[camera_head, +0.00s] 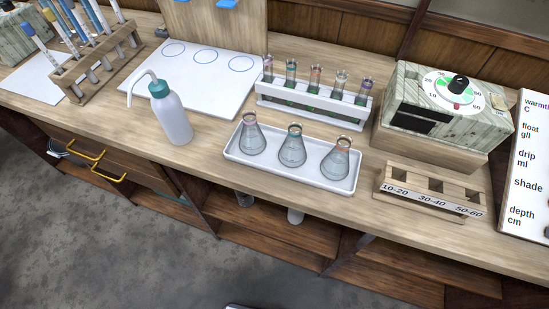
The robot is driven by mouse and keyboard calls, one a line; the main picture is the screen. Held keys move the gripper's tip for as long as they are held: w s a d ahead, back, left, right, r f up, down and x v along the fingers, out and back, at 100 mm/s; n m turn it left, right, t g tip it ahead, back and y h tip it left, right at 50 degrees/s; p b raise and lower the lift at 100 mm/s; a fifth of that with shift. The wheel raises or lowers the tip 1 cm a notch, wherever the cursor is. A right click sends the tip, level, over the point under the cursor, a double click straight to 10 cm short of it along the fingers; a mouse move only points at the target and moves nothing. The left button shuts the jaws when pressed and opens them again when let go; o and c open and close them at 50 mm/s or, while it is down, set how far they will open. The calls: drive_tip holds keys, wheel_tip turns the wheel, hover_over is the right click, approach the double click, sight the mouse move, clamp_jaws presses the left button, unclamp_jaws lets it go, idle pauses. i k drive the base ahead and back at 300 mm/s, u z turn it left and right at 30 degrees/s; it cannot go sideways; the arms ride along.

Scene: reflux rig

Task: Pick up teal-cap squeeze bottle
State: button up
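The teal-cap squeeze bottle (174,117) stands upright on the wooden bench, left of the flask tray. Its body is white, its cap is teal, and a white bent spout points to the left. Nothing touches the bottle, and it is fully visible. My gripper is not seen in this view, apart from a small dark edge at the bottom of the picture that I cannot identify.
A white tray (240,163) with three flasks stands right of the bottle. Behind are a white sheet with circles (205,76) and a tube rack (310,109). A wooden rack (75,72) stands left. Yellow drawer handles (108,176) protrude below the bench edge. Grey floor is clear in front.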

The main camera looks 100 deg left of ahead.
sight(167, 105)
drive_tip(key=u, duration=0.7)
drive_tip(key=k, duration=1.5)
drive_tip(key=u, duration=2.1)
